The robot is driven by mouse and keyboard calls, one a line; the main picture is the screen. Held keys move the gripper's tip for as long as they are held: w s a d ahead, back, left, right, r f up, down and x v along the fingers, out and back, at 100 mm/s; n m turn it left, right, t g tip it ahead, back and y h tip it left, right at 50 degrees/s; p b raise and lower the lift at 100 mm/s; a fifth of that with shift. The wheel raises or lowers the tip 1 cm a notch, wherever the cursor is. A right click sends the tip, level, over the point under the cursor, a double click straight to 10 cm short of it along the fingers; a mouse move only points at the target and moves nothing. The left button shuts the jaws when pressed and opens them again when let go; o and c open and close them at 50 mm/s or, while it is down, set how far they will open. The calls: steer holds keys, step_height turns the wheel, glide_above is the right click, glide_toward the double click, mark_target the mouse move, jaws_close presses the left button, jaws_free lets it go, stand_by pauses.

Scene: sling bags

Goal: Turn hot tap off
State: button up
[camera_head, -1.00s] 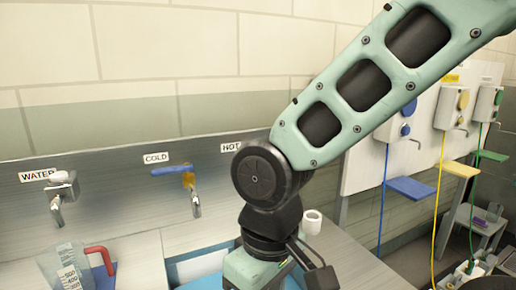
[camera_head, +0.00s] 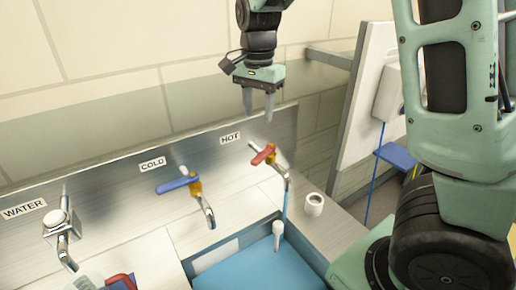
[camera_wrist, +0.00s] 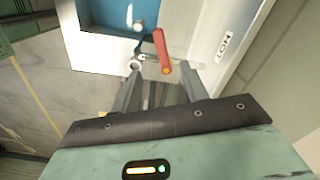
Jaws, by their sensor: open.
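The hot tap (camera_head: 270,157) has a red lever on a brass body, on the metal back panel under a "HOT" label. A thin blue stream (camera_head: 284,200) runs down from its spout. In the wrist view the red lever (camera_wrist: 161,49) lies just beyond and between the fingertips. My gripper (camera_head: 258,112) is open and empty, pointing down above the hot tap, apart from it. It also shows in the wrist view (camera_wrist: 160,80) with its fingers spread.
The cold tap (camera_head: 183,184) with a blue lever is to the left, and the water tap (camera_head: 62,226) farther left. A blue basin (camera_head: 250,268) lies below. A white cup (camera_head: 314,204) stands on the counter to the right. A white board (camera_head: 365,100) stands at right.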

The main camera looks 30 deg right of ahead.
mark_target(258, 157)
step_height(258, 157, down, 13)
steer(key=shift+s+f+p, duration=0.1)
steer(key=shift+f+p, duration=0.05)
steer(key=shift+p, duration=0.85)
jaws_close()
